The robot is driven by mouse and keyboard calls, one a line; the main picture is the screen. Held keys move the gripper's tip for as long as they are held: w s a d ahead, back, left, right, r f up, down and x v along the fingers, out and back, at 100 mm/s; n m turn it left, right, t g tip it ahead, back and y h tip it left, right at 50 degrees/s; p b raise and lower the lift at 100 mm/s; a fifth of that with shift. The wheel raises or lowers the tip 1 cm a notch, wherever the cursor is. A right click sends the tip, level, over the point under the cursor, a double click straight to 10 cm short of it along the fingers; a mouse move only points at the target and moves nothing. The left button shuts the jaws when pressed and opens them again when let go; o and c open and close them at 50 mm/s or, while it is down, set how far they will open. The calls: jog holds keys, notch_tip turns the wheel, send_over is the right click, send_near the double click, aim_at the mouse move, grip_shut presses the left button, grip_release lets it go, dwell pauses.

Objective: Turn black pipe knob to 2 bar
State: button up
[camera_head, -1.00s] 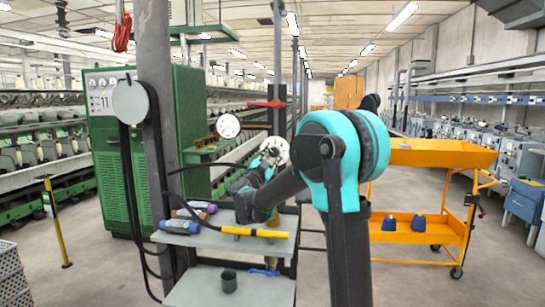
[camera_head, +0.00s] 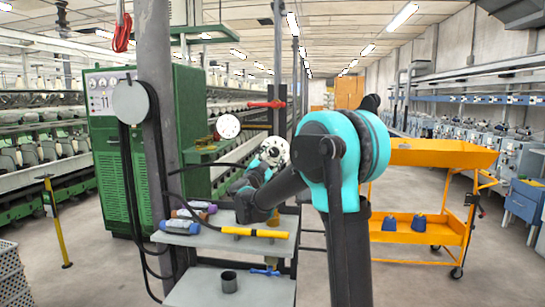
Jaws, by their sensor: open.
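A white round pressure gauge (camera_head: 228,126) faces me, left of the pipework; its reading is too small to make out. A red valve handle (camera_head: 266,104) sits on the pipe above and to its right. My arm reaches forward over the shelf to the pipework. My gripper (camera_head: 272,152) is at its far end, below the red handle and right of the gauge. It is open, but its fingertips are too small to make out. I cannot pick out the black knob; the gripper and wrist cover that part of the pipe.
A grey shelf unit (camera_head: 215,240) stands below the arm, with rolls, bottles and a yellow-handled tool (camera_head: 255,232) on top. A dark cup (camera_head: 229,281) is on its lower shelf. A grey post (camera_head: 157,170) stands left. An orange cart (camera_head: 420,222) is right.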

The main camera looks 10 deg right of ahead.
jog(key=v, duration=1.2)
